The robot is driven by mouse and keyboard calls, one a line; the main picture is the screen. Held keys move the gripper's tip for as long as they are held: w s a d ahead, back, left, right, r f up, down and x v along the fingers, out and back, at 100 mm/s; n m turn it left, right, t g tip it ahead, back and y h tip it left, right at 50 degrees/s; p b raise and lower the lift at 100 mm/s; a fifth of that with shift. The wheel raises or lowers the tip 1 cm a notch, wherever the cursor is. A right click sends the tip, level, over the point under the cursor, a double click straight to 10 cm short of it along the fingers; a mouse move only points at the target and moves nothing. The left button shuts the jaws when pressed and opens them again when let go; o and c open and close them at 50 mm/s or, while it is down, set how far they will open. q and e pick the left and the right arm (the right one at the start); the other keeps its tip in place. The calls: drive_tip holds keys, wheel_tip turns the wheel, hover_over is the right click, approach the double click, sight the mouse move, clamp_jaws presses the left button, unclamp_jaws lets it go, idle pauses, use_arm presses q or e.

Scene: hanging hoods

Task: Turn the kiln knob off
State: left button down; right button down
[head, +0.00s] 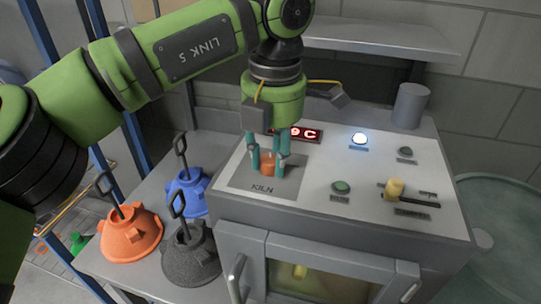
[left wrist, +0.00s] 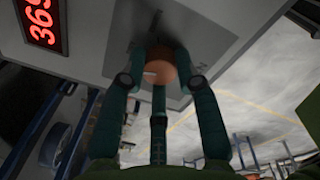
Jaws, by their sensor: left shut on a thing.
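The kiln knob (head: 267,164) is a small orange cylinder on a grey plate marked KILN, on top of the light panel. My left gripper (head: 266,158) comes down from above, with its teal fingers closed around the knob. In the left wrist view the orange knob (left wrist: 160,65) sits between the fingertips of my left gripper (left wrist: 158,80), with a pale mark on its face. Beside it a red-lit display (head: 297,134) ends in "9 C" in the head view, partly covered by the gripper; it also shows in the left wrist view (left wrist: 41,22). My right gripper is out of view.
A lit white-blue lamp (head: 359,138), a green button (head: 341,187), a dark button (head: 405,152) and a yellow slider handle (head: 394,187) share the panel. A grey cylinder (head: 410,105) stands behind. Orange (head: 131,236), blue (head: 188,191) and dark (head: 190,257) hooded pieces stand left.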

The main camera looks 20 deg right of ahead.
use_arm(q)
drive_tip(key=n, duration=0.4)
drive_tip(key=shift+f+n+b, duration=0.1)
drive_tip(key=shift+n+b, duration=0.2)
drive_tip(key=shift+b, duration=0.05)
drive_tip(key=shift+n, duration=1.8)
drive_tip(key=c, duration=0.9)
unclamp_jaws()
drive_tip(key=shift+w, duration=0.1)
